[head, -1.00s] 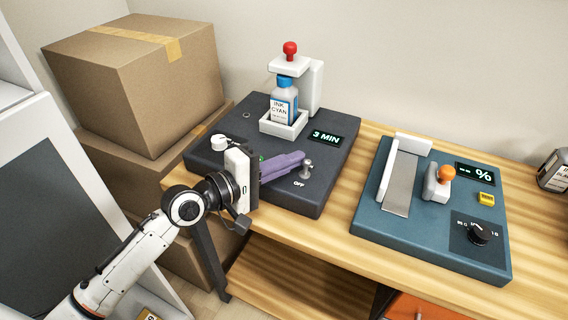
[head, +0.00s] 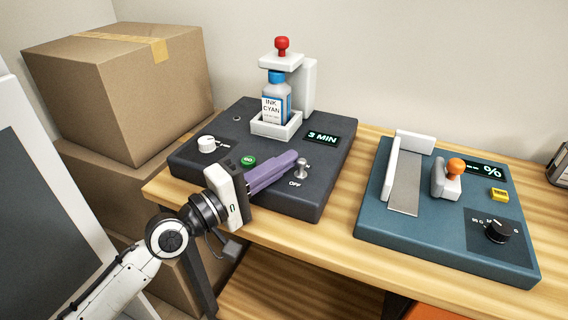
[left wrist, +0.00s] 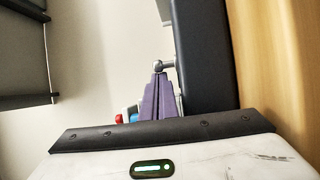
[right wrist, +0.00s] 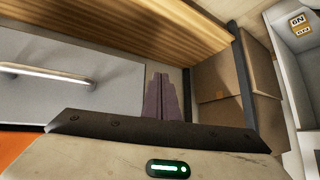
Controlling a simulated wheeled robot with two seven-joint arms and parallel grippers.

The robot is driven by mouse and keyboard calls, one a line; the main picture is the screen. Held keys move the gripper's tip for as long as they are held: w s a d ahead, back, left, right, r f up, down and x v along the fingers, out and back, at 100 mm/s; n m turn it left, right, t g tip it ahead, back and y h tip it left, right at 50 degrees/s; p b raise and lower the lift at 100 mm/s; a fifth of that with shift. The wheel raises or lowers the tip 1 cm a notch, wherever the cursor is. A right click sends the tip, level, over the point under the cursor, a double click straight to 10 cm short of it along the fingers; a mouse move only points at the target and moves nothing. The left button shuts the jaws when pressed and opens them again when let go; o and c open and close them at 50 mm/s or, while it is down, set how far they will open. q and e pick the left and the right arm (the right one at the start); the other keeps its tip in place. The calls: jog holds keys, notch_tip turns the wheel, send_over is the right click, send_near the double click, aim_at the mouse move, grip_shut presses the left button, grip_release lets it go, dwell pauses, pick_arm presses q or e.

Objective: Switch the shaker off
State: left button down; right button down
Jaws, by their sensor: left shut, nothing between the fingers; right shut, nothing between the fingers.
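The shaker (head: 215,165) is a dark box on the table with a lit "3 MIN" display (head: 321,138), a green GO button (head: 248,160) and a white dial (head: 206,143). A metal toggle switch (head: 302,168) stands by the OFF label at its front right. An ink bottle (head: 275,103) sits in the white holder under a red knob (head: 282,44). My left gripper (head: 294,157) is shut and empty, its purple fingertips close beside the toggle; contact is unclear. The left wrist view shows the toggle (left wrist: 160,65) just beyond the fingertips. My right gripper (right wrist: 160,76) is shut and empty, below the tabletop.
A blue-green device (head: 375,215) with an orange knob (head: 456,166), a yellow button and a black dial stands to the right. Cardboard boxes (head: 120,90) are stacked at the left. Bare wooden table (head: 340,222) lies between the two devices.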

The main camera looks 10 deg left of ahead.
pick_arm(q)
jog(key=shift+s+d+f, duration=0.15)
jog(key=shift+s, duration=0.05)
pick_arm(e)
jog(key=shift+w+d+r, duration=0.1)
jog(key=shift+w, duration=0.05)
dwell(0.4)
pick_arm(q)
jog(key=shift+s+f, duration=0.15)
dwell(5.2)
